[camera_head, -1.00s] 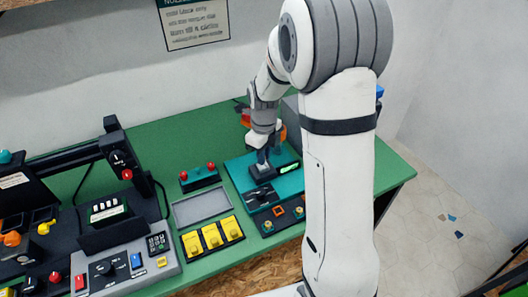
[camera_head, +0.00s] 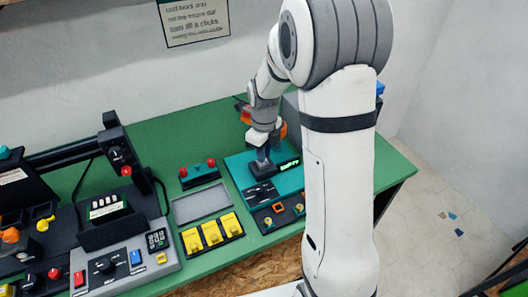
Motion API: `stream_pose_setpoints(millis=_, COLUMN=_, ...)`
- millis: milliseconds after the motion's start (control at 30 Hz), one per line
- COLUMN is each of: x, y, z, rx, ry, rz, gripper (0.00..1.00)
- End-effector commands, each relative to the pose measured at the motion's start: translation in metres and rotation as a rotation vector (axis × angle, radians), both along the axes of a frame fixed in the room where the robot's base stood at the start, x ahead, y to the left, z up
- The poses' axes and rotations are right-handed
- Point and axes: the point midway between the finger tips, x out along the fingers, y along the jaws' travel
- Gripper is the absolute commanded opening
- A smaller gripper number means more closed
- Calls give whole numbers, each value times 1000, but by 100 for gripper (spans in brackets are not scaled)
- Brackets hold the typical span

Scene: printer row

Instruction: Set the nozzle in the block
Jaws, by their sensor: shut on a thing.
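My gripper (camera_head: 263,156) points down over the teal panel (camera_head: 239,166) on the green table. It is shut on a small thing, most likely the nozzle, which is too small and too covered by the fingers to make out. A dark block (camera_head: 262,169) stands on the panel right under the fingertips. I cannot tell whether the held thing is in it, touching it or just above it. A small display with green lit marks (camera_head: 290,163) is beside the block on the right.
Yellow switches (camera_head: 212,235), a grey tray (camera_head: 201,204) and a teal box with red knobs (camera_head: 199,175) are left of the panel. A black machine with a grey keypad base (camera_head: 125,265) fills the table's left. My arm hides the table's right part.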

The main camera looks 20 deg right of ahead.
Motion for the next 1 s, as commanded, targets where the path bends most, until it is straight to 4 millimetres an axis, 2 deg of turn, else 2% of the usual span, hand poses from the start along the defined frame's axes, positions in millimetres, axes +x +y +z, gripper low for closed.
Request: stream_pose_setpoints(millis=1000, x=0, y=-1, z=-16, rx=0, ry=0, rz=-2, gripper=0)
